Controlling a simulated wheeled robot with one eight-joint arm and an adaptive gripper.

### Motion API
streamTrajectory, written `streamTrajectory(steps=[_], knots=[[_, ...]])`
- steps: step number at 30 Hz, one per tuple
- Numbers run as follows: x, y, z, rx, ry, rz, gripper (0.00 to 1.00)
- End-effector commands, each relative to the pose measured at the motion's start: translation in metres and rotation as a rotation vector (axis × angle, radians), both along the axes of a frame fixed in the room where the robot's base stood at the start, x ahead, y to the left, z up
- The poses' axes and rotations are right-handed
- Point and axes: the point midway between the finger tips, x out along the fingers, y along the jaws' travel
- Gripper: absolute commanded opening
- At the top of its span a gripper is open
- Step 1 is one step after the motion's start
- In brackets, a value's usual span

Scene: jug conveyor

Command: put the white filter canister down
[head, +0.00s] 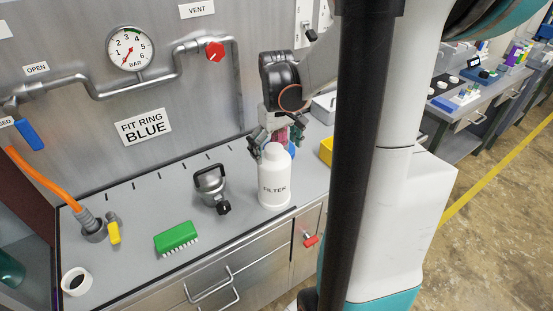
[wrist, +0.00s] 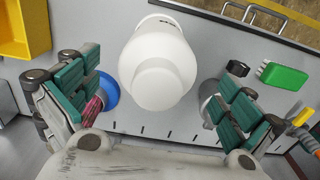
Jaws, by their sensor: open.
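The white filter canister (head: 274,183) stands upright on the grey worktop, its "FILTER" label facing the head camera. In the wrist view the canister (wrist: 158,62) is seen from above, its neck toward the camera. My gripper (head: 278,136) is at the canister's top, behind its neck in the head view. In the wrist view my gripper (wrist: 155,100) has its teal-padded fingers spread wide, one on each side of the canister, with visible gaps. The gripper is open and holds nothing.
A silver pot (head: 210,184) with a black handle stands left of the canister. A blue round thing (wrist: 108,92) is close by one finger. A yellow bin (head: 326,150) is to the right.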

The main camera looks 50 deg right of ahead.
Motion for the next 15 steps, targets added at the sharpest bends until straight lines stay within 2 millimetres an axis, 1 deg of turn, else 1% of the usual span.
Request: streamTrajectory(steps=[1,6,10,15], knots=[[0.0,0.0,0.012,0.0,0.0,0.0,1.0],[0.0,0.0,0.037,0.0,0.0,0.0,1.0],[0.0,0.0,0.047,0.0,0.0,0.0,1.0],[0.0,0.0,0.05,0.0,0.0,0.0,1.0]])
